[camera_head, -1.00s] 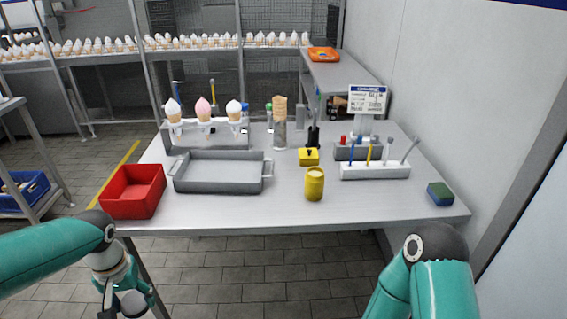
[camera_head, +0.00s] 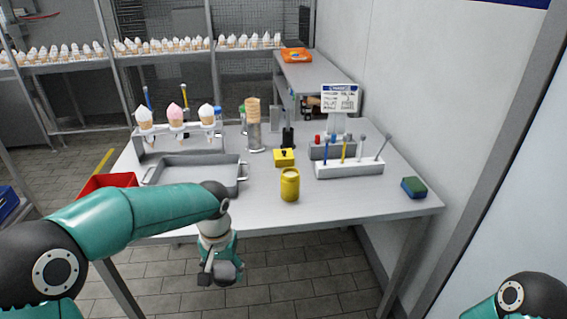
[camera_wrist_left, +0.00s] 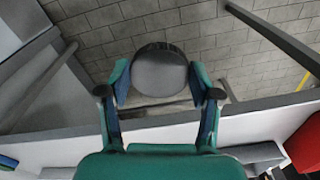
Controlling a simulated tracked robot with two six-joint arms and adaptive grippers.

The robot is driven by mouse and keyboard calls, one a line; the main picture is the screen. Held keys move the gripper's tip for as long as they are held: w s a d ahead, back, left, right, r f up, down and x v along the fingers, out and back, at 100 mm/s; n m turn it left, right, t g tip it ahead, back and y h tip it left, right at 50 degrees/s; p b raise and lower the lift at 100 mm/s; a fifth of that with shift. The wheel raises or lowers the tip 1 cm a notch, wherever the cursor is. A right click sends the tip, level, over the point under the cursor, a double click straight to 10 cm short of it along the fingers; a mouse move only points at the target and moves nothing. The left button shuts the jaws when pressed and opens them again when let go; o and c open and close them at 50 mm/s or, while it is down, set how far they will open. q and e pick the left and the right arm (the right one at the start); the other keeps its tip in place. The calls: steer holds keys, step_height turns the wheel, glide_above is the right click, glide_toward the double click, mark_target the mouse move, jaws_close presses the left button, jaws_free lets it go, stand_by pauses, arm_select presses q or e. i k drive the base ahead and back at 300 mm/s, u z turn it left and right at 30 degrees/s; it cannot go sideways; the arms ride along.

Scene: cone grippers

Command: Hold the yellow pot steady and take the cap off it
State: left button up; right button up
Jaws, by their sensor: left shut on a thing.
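The yellow pot (camera_head: 290,187) stands upright near the front edge of the table in the head view. The pot does not show in that view. My right gripper is out of view; only part of the right arm shows at the lower right.
A grey tray (camera_head: 190,171) and a red bin (camera_head: 97,183), partly behind my left arm, are on the table's left. A yellow block (camera_head: 284,158) and a white tool holder (camera_head: 349,170) stand behind the pot. A green-blue sponge (camera_head: 414,187) lies at right.

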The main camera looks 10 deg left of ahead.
mark_target(289, 177)
steer(key=z, duration=0.1)
steer(key=i, duration=1)
steer(key=u, duration=0.05)
